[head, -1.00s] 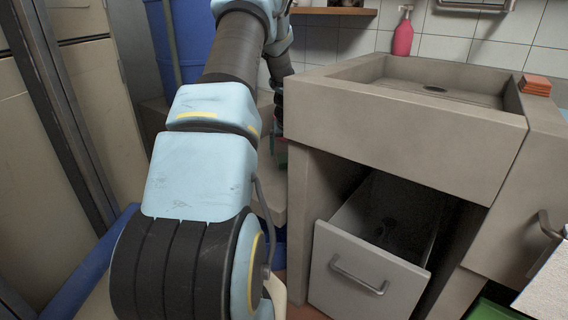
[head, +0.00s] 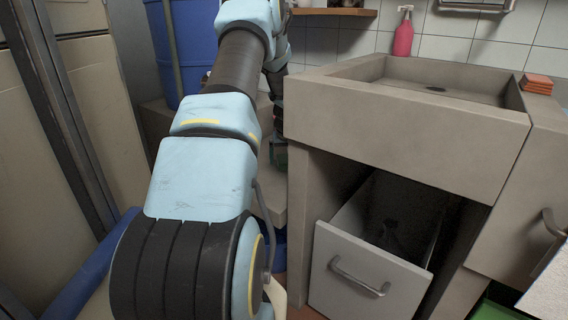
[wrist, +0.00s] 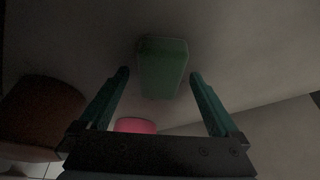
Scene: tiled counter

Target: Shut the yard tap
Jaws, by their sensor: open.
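My gripper (wrist: 160,74) shows in the wrist view with its two teal fingers apart and nothing held. A green rounded block (wrist: 162,68) lies ahead, between the fingertips in the picture, against a dim grey surface. I cannot tell whether it is part of the tap or whether the fingers reach around it. No tap can be clearly made out in either view. In the head view my arm runs to the left of the sink unit and hides most of my gripper.
The stone sink (head: 400,128) stands right of my arm, with a grey drawer (head: 366,279) pulled out beneath. A blue barrel (head: 197,50) is behind my arm. A pink bottle (head: 403,36) stands behind the sink. In the wrist view, a dark reddish object (wrist: 38,112) and a pink object (wrist: 135,125) show.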

